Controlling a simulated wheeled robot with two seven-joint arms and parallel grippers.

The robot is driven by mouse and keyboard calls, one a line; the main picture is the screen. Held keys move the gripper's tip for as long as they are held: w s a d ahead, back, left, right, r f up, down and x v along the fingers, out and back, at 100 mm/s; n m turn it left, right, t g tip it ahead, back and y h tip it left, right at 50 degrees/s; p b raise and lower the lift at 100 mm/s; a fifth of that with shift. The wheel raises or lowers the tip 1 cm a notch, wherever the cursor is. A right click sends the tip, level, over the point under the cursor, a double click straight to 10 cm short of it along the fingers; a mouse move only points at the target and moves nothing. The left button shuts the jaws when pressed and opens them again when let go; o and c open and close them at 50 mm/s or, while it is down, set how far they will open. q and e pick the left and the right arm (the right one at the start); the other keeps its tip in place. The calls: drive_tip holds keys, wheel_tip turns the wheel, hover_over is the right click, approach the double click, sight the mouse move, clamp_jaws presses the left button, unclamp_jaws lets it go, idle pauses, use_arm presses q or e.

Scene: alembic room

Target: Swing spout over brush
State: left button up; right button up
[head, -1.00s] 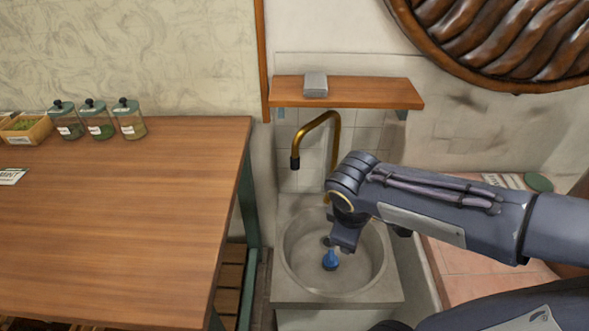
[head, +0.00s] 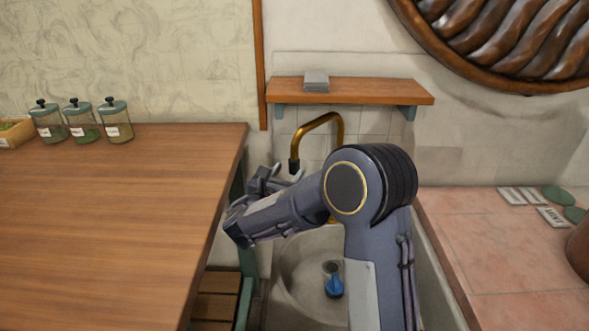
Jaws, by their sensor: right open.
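The brass spout (head: 322,119) arches over the back of the sink, and its dark nozzle (head: 294,165) points down on the left side. The blue brush (head: 334,287) is in the basin, lower and to the right of the nozzle; only part of it shows. My right gripper (head: 279,175) is open, just below and left of the nozzle, close to it; I cannot tell whether they touch. My right arm hides the spout's base and the right part of the basin. My left gripper is out of view.
The stone sink (head: 296,275) stands between a wooden table (head: 110,215) on the left and a pink tiled counter (head: 500,250) on the right. A wooden shelf (head: 375,92) with a grey block (head: 316,80) hangs above the spout. Jars (head: 82,122) stand on the table.

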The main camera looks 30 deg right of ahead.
sight(292, 168)
drive_tip(key=x, duration=0.5)
drive_tip(key=shift+c, duration=0.2)
drive_tip(key=shift+s, duration=0.1)
clamp_jaws()
